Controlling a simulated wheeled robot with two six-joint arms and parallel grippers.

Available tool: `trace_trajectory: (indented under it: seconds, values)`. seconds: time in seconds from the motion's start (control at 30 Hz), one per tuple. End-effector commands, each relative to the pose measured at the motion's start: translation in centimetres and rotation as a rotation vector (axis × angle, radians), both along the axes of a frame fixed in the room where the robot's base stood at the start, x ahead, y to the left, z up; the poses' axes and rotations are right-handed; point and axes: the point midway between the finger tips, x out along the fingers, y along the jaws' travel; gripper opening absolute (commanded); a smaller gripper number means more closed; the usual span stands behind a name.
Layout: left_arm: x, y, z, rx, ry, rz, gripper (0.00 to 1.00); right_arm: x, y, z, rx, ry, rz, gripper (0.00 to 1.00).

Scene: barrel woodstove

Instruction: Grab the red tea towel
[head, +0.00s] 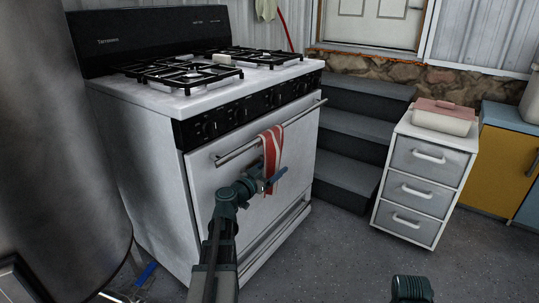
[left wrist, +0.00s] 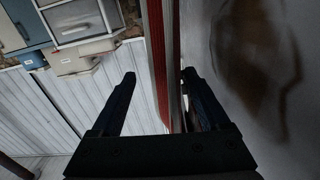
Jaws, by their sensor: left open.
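The red tea towel (head: 272,152), with white stripes, hangs over the oven door handle (head: 238,152) on the front of the white stove. My left gripper (head: 271,181) is at the lower part of the towel, in front of the oven door. In the left wrist view, the towel (left wrist: 156,55) appears edge-on as a narrow red and white band between the two open fingers of my left gripper (left wrist: 159,76). The fingers are spread, with a gap between the left finger and the towel.
The stove (head: 150,170) carries black burner grates on top. A large grey metal cylinder (head: 55,130) stands close at the left. Dark steps (head: 345,145) rise right of the stove. A white drawer unit (head: 425,185) bears a pink-lidded box (head: 443,117). The floor between is open.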

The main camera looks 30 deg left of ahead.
Motion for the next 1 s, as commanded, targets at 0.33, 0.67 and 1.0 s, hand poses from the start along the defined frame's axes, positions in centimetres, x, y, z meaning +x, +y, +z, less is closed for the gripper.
trace_trajectory:
  seconds: [0.33, 0.67, 1.0]
  values:
    - [2.2, -0.2, 0.0, 0.0, 0.0, 0.0, 0.79, 0.0, 0.0, 0.0, 0.0, 0.0, 0.0, 0.5]
    - [2.2, -0.2, 0.0, 0.0, 0.0, 0.0, 0.25, 0.0, 0.0, 0.0, 0.0, 0.0, 0.0, 0.5]
    - [2.2, -0.2, 0.0, 0.0, 0.0, 0.0, 0.0, 0.0, 0.0, 0.0, 0.0, 0.0, 0.0, 0.5]
